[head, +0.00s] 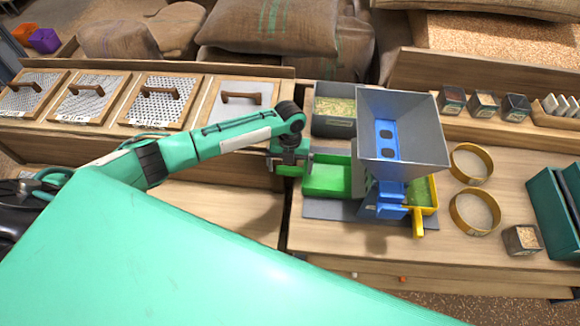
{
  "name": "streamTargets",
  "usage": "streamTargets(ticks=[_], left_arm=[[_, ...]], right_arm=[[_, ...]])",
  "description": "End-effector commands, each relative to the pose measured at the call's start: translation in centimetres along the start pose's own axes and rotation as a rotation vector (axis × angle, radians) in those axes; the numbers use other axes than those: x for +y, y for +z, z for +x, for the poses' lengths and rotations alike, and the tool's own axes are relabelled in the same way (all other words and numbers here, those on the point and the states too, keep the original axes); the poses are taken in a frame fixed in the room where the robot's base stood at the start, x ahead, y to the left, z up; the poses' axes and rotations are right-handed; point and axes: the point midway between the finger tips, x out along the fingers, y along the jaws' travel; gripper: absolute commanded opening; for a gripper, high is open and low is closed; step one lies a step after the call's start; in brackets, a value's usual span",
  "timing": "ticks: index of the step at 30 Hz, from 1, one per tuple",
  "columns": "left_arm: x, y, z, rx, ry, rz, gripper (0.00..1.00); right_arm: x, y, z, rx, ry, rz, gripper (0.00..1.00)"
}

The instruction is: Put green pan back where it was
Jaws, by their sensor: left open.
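The green pan (327,180) sits on a grey base plate at the left side of the blue and grey machine (384,200), under the edge of its big grey hopper (402,135). The inside of the pan that shows looks empty; its right end is close to the blue body. My left gripper (289,164) is open at the pan's left end, around or just above its short green handle; I cannot tell whether it touches. My right gripper is not in view.
A yellow pan (424,194) with green bits stands at the machine's right side. A grey bin (334,112) of grain is behind the green pan. Two yellow rings (474,211) lie to the right. Sieve panels with handles (165,101) line the left bench.

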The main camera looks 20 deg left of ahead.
Motion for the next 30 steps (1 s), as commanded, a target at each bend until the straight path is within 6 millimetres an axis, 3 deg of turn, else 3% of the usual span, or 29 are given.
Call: streamTargets(ticks=[15,21,30], left_arm=[[0.0,0.1,-9.8,-0.003,-0.002,0.000,1.00],[0.0,0.0,-11.2,-0.001,-0.002,0.001,1.00],[0.0,0.0,-11.3,-0.001,-0.001,0.000,1.00]], right_arm=[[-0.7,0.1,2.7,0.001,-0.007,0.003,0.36],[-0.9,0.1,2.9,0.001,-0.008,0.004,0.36],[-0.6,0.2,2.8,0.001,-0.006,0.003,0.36]])
